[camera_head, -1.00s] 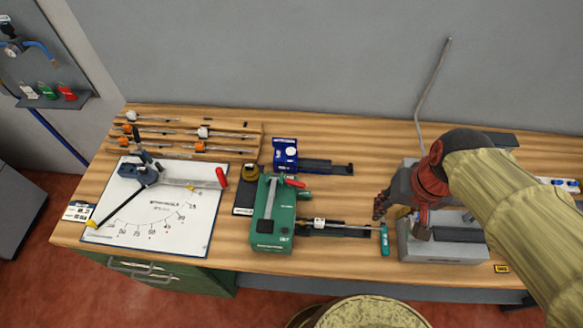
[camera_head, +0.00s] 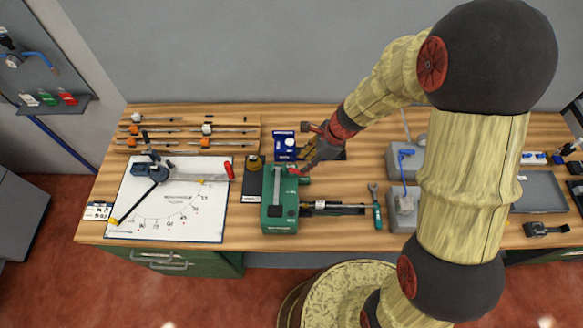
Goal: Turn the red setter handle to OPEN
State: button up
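The green setter box (camera_head: 279,216) stands on the bench just left of the bench's middle, with a grey bar along its top. Its red handle (camera_head: 294,171) shows as a small red piece at the box's upper right corner, partly covered by my gripper. My gripper (camera_head: 305,165) is at that corner, pointing down and left, with its tips over or beside the red handle. I cannot tell whether they touch it. The fingers are too small and dark to show whether they are open or closed. No OPEN marking is readable.
A white board (camera_head: 152,228) with a scale and a red-gripped arm lies to the left. A blue box (camera_head: 284,143) stands close behind the setter. A black rod holder (camera_head: 337,209) and a green-handled wrench (camera_head: 377,212) lie to the right. Grey blocks stand beyond.

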aim_at(296, 170)
jog(key=f, duration=0.2)
jog(key=w+a+f+m+b, duration=0.1)
jog(key=f, duration=0.1)
jog(key=a+f+m, duration=0.1)
jog(key=f, duration=0.2)
jog(key=shift+w+a+f+b, duration=0.1)
jog(key=shift+w+a+b, duration=0.15)
jog(key=shift+w+b, duration=0.05)
jog(key=c, duration=0.4)
jog(key=c, duration=0.3)
grip_shut()
